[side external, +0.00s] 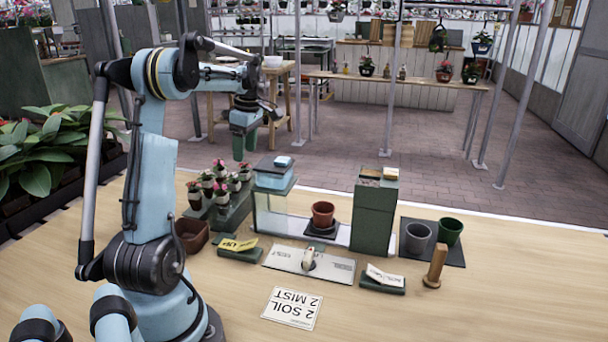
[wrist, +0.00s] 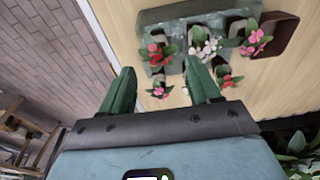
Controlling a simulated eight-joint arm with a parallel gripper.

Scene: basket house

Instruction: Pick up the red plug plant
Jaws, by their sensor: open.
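My gripper (side external: 245,145) is open and empty, up in the air above and behind the green tray of plug plants (side external: 238,212). In the wrist view its two green fingers (wrist: 160,68) stand apart. A red-flowered plug plant (wrist: 160,52) shows beyond the gap between the fingertips, at the near-left of the tray (wrist: 165,16). A white-flowered plant (wrist: 207,46) is beside it, and pink-flowered plants (wrist: 257,40) are to the right and below. In the side view the small flowers (side external: 221,187) look pink and red; I cannot tell which is the red one.
A brown square pot (side external: 193,236) stands beside the tray. A green-and-glass station with a terracotta pot (side external: 323,213) is right of it. A tall green box (side external: 373,215), grey pot (side external: 417,238), green pot (side external: 449,231) and wooden tamper (side external: 436,267) stand farther right.

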